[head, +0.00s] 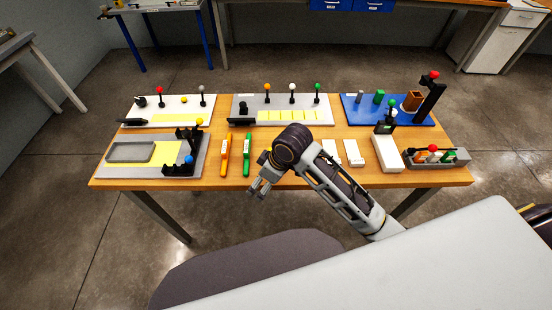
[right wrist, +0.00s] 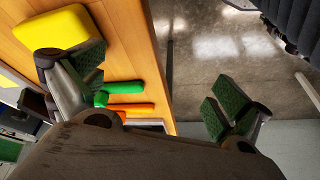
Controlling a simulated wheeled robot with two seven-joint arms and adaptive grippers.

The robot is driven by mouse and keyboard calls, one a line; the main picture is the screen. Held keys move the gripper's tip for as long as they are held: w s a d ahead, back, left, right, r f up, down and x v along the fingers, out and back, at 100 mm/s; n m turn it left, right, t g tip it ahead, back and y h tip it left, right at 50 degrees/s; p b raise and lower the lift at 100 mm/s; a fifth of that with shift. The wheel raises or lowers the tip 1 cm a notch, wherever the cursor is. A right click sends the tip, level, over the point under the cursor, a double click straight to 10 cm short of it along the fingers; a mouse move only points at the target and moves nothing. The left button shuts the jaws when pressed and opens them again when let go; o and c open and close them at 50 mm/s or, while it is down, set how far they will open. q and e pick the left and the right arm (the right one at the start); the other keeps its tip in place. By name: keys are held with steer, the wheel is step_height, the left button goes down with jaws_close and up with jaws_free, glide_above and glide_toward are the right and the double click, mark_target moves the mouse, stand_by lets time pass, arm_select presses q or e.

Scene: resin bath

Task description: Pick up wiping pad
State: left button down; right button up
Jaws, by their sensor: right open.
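A yellow block that looks like the wiping pad (right wrist: 55,28) lies on the wooden table at the upper left of the right wrist view. In the head view the pad is mostly hidden behind my right wrist. My right gripper (head: 258,190) is over the front edge of the table, and its fingers point down and toward the front. It also shows in the right wrist view (right wrist: 158,85), with its fingers wide apart and nothing between them. One finger overlaps the pad's edge in that view; I cannot tell if they touch. My left gripper is not in view.
An orange marker (head: 226,155) and a green marker (head: 247,155) lie left of my right gripper. A grey board (head: 200,150) with a tray is further left. White blocks (head: 386,155) and a grey holder (head: 455,160) are to the right. Boards with knobbed posts line the back.

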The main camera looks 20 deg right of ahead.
steer(key=shift+w+a+r+n, duration=0.2)
steer(key=shift+w+r+n, duration=0.15)
steer(key=shift+w+n, duration=0.1)
steer(key=shift+w+a+r+n, duration=0.15)
steer(key=shift+w+r+n, duration=0.2)
steer(key=shift+w, duration=0.1)
steer(key=shift+w+r+n+g+h, duration=0.3)
steer(key=shift+w+r+n+g, duration=0.1)
steer(key=shift+w, duration=0.1)
steer(key=shift+w+d+r+n, duration=0.25)
steer(key=shift+w+r+n, duration=0.25)
steer(key=shift+w+r, duration=0.2)
steer(key=w+d+r+n+g+h, duration=0.1)
steer(key=w+d+r+n+h, duration=0.1)
steer(key=w+d+r, duration=0.4)
steer(key=shift+d+r+g+h, duration=0.4)
steer(key=shift+d+r, duration=0.35)
steer(key=shift+r, duration=0.1)
steer(key=shift+f, duration=4.3)
